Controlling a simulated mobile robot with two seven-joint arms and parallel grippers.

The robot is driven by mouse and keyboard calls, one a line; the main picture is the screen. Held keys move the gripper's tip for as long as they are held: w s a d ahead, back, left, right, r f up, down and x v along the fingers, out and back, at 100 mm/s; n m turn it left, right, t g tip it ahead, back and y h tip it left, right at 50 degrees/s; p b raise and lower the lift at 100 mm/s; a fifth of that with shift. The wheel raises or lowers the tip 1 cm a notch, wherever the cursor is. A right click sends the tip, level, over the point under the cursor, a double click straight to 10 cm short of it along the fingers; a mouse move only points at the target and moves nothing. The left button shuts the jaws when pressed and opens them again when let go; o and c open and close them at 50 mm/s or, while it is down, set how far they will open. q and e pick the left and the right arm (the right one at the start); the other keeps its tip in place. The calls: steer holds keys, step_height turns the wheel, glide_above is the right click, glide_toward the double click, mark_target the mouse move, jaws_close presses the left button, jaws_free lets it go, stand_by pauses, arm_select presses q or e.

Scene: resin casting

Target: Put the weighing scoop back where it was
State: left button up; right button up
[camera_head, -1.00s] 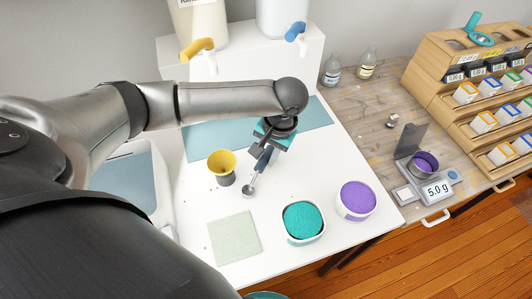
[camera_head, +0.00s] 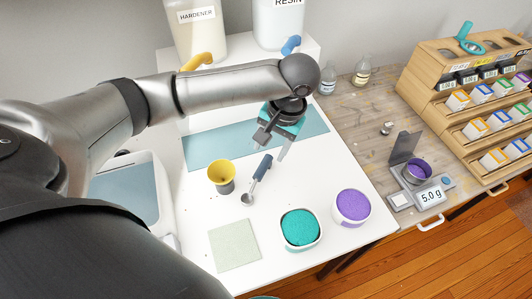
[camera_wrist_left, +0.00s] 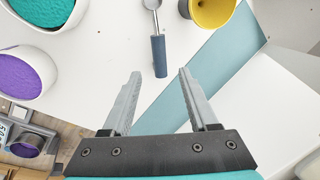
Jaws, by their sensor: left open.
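The weighing scoop (camera_head: 262,167), with a dark blue handle and a small metal bowl, lies on the white table beside the yellow-and-grey cup (camera_head: 222,177). My left gripper (camera_head: 269,147) is open and empty, above and just beyond the handle end, apart from it. In the left wrist view the scoop's handle (camera_wrist_left: 159,57) points toward the gap between the open fingers (camera_wrist_left: 160,74), with clear space around it. My right gripper is not in view.
A teal powder tub (camera_head: 301,228) and a purple powder tub (camera_head: 352,206) stand at the table's front right. A pale green mat (camera_head: 234,245) lies in front. A scale (camera_head: 421,194) reading 5.0 g holds a purple-filled cup. A blue strip (camera_head: 205,152) lies behind.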

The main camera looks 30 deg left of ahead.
arm_select(q)
steer(key=v, duration=0.4)
steer(key=shift+p, duration=0.4)
